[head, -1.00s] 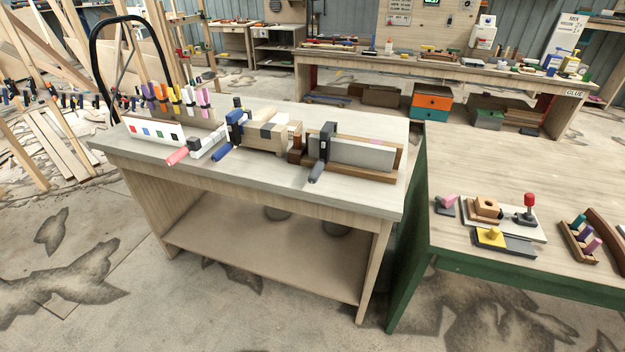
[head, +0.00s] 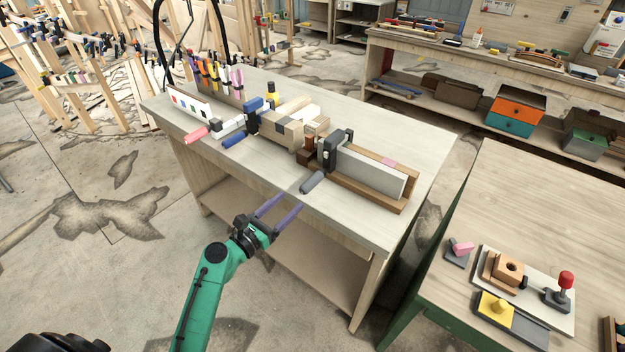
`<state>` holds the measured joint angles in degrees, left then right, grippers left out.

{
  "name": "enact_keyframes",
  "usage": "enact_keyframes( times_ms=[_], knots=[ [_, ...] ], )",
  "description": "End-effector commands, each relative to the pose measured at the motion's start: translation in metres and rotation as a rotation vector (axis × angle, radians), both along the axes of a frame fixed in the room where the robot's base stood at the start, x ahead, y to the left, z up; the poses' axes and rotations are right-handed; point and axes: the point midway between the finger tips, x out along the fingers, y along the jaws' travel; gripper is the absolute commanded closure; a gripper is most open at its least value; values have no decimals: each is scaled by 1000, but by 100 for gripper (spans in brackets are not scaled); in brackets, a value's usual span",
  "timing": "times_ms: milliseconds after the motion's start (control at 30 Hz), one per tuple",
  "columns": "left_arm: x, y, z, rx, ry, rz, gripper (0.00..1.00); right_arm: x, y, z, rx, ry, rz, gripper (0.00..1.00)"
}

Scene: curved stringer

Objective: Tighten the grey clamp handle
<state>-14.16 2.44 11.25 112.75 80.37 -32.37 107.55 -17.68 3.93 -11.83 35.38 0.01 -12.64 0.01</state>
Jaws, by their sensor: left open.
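The grey clamp handle (head: 313,182) sticks out over the front edge of the pale workbench. It belongs to a dark grey clamp (head: 334,153) set on a wooden jig with a grey board (head: 370,172). My left gripper (head: 283,208) is on a green arm reaching up from below. Its two purple fingers are apart with nothing between them. The fingertips are in front of the bench, left of and below the grey handle in the picture, apart from it. My right gripper is not in view.
A blue clamp handle (head: 234,139) and a pink handle (head: 197,134) also jut toward the bench front. A wooden block assembly (head: 281,130) sits left of the grey clamp. A green-sided table (head: 520,210) with small fixtures stands at right.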

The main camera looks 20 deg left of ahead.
Motion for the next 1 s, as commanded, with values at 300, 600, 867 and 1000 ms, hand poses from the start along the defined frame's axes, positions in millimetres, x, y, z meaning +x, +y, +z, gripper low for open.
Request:
enact_keyframes(
  times_ms=[300, 600, 867, 1000],
  knots=[
    [75, -30, 1, 1, 0, -1, 34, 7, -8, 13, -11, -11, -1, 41],
    [91, -37, 0, 4, 1, 0, 34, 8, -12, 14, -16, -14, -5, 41],
    [90, -37, 0, 4, 1, 0, 95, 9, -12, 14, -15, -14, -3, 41],
    [90, -36, 0, 4, 1, 0, 100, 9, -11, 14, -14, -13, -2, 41]
  ],
)
